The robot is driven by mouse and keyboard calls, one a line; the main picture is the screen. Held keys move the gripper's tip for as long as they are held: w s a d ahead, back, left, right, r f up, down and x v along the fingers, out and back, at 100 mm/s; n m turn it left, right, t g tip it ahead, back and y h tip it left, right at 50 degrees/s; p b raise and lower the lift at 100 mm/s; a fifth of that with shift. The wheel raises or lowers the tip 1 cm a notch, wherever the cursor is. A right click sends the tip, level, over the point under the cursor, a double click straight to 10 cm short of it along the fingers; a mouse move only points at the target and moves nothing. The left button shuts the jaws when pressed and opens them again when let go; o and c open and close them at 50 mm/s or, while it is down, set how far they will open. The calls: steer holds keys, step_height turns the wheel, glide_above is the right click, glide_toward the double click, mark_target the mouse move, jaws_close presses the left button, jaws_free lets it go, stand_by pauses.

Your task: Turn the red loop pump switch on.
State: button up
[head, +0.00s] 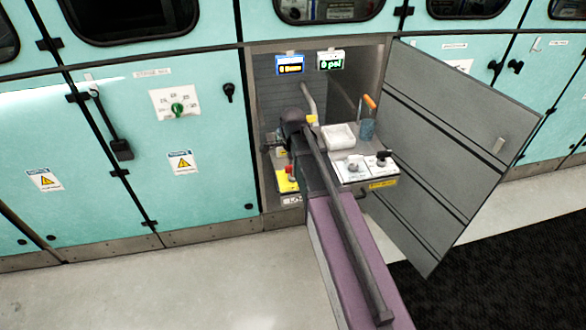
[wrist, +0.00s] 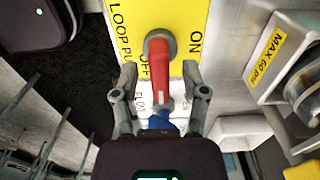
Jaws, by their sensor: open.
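The red loop pump switch (wrist: 165,68) is a red lever on a grey round hub, on a yellow plate (wrist: 187,14) in the wrist view. The lever points toward the bottom of the picture, with "OFF" printed to its left and "ON" to its right. My gripper (wrist: 160,78) is open, with one finger on each side of the lever; I cannot tell whether either finger touches it. In the head view the yellow plate (head: 286,185) shows low inside the open cabinet, and my arm covers part of that area.
The cabinet's grey door (head: 450,140) stands open to the right. In the wrist view a metal part with a "MAX 60 psi" label (wrist: 265,54) is at the right.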

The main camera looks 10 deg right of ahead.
jaws_close()
steer(key=shift+n, duration=0.4)
steer(key=n, duration=1.2)
steer(key=shift+n, duration=0.3)
steer(key=n, duration=0.4)
steer(key=shift+n, duration=0.3)
